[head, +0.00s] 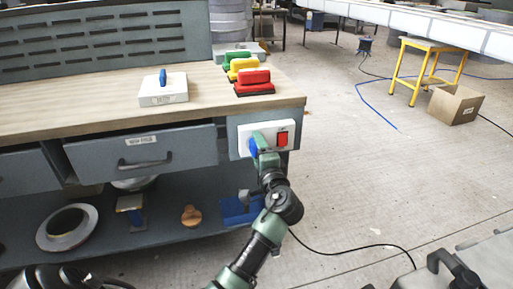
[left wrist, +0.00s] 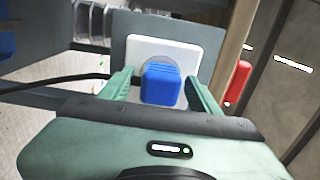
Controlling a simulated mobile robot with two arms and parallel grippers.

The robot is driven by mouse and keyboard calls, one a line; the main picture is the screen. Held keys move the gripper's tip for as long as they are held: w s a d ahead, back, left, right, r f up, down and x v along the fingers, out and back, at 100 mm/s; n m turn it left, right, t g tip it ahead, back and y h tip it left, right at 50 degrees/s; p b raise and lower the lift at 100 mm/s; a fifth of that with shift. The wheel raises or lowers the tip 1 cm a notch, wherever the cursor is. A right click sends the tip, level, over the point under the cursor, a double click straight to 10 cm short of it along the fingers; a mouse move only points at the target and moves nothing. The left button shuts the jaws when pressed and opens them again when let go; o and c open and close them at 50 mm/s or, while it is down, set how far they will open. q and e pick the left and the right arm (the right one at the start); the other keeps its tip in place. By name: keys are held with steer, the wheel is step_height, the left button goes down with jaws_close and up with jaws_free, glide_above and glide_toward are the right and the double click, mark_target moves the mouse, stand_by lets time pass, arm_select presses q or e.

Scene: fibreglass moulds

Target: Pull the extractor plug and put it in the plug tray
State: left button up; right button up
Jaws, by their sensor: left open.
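The blue extractor plug (left wrist: 161,84) sits in a round socket on a white plate (head: 284,131) at the bench's right end. My left gripper (head: 257,146) is at the plug and partly covers it in the head view. In the left wrist view, its green fingers (left wrist: 161,88) are open, one on each side of the plug, with gaps visible. A blue tray (head: 240,210), possibly the plug tray, is on the lower shelf, partly hidden by my arm. My right gripper is not in view.
A red switch (head: 283,139) is beside the plug. Red, yellow and green blocks and a white box (head: 163,92) are on the benchtop (head: 105,103). A black cable (head: 350,247) crosses the floor towards a grey machine (head: 480,265).

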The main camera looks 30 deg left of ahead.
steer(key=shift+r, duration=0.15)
arm_select(q)
steer(key=shift+c, duration=0.3)
jaws_close()
steer(key=shift+d, duration=0.1)
